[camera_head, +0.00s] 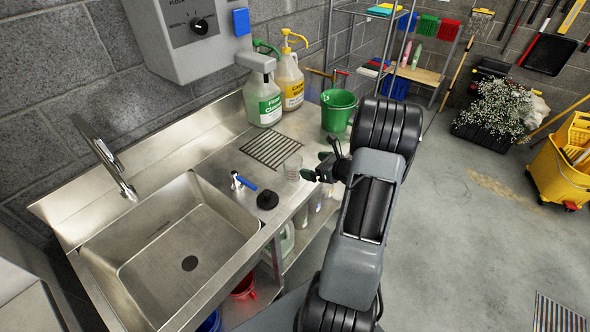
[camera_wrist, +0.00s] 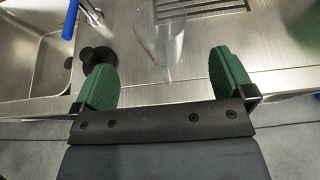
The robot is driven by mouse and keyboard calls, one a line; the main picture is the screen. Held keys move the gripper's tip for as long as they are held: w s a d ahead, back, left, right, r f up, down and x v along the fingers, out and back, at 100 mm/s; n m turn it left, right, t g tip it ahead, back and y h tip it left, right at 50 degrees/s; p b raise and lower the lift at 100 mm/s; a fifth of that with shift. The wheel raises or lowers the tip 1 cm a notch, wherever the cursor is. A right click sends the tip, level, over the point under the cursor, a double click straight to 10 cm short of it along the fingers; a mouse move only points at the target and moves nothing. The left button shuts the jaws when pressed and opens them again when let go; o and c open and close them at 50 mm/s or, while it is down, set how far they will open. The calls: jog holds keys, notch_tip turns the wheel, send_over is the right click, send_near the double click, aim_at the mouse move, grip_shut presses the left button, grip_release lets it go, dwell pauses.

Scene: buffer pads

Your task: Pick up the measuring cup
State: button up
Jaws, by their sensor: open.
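The measuring cup (camera_head: 293,167) is clear and stands on the steel counter, right of the drain grate and near the front edge. In the wrist view the clear cup (camera_wrist: 162,45) shows ahead of the jaws, between their lines and faint against the steel. My gripper (camera_head: 322,168) is just right of the cup at the counter edge. In the wrist view my gripper (camera_wrist: 165,78) has its green fingers wide apart with nothing between them. Whether the fingertips overlap the cup's near side is hard to tell.
A black stopper (camera_head: 267,199) and a blue-handled tool (camera_head: 243,183) lie left of the cup. A green bucket (camera_head: 338,108) and two jugs (camera_head: 263,100) stand behind. The sink (camera_head: 175,245) is at left. A grate (camera_head: 271,149) lies flat behind the cup.

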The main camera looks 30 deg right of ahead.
jog(key=p, duration=0.2)
send_over(298, 179)
jog(key=shift+w+d+f, duration=0.15)
jog(key=shift+f, duration=0.6)
jog(key=shift+w+d+f, duration=0.15)
jog(key=shift+f, duration=0.55)
jog(key=shift+c, duration=0.5)
jog(key=c, duration=0.7)
jog(key=shift+c, duration=0.4)
jog(key=shift+r, duration=0.15)
